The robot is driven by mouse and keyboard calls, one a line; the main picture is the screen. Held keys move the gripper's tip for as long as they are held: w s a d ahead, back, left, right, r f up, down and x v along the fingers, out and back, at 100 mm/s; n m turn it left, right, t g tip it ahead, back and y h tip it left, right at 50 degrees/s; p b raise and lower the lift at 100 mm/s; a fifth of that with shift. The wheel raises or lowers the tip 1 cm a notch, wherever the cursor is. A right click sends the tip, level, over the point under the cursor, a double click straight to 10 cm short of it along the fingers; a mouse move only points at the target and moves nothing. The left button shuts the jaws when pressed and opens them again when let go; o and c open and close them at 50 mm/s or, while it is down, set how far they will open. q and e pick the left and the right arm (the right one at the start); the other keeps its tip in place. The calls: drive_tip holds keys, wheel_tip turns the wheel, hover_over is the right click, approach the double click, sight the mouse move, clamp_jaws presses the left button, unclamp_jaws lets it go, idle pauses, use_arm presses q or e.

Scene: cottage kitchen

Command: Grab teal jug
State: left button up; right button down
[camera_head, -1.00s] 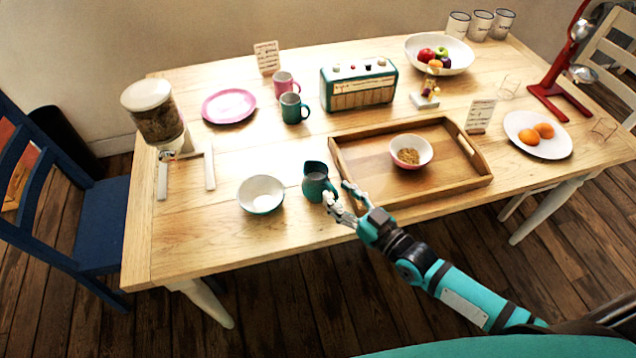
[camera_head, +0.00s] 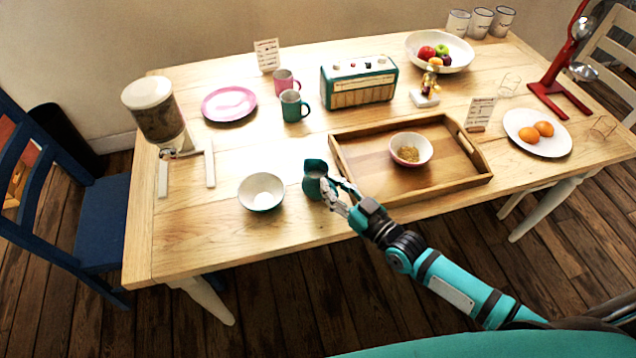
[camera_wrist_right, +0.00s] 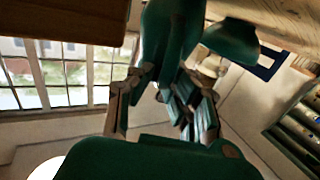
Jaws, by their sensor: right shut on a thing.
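The teal jug (camera_head: 313,181) stands upright on the table in the head view, just left of the wooden tray and right of a white bowl. My right gripper (camera_head: 331,188) is at the jug's right side and is shut on it. In the right wrist view the teal jug (camera_wrist_right: 165,40) fills the top middle, with the fingers of my right gripper (camera_wrist_right: 158,105) around its lower part in that picture. The exact grip point on the jug is partly hidden by the fingers. My left gripper is not in view.
The wooden tray (camera_head: 365,202) holds a bowl of grain (camera_head: 411,149) right beside the jug. A white and teal bowl (camera_head: 261,192) stands close on the left. A teal mug (camera_head: 294,106), a pink mug (camera_head: 286,82) and a radio (camera_head: 358,82) stand farther back. The table's front left is clear.

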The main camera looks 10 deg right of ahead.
drive_tip(key=shift+r, duration=0.1)
idle(0.4)
drive_tip(key=shift+r, duration=1.75)
drive_tip(key=s+a, duration=0.2)
drive_tip(key=s, duration=0.5)
drive_tip(key=s+a+r, duration=0.1)
drive_tip(key=s+a, duration=0.1)
drive_tip(key=s, duration=0.6)
drive_tip(key=shift+a+r+b, duration=0.15)
drive_tip(key=shift+a+b, duration=0.1)
drive_tip(key=shift+b, duration=0.1)
drive_tip(key=shift+s+r, duration=0.1)
idle(0.8)
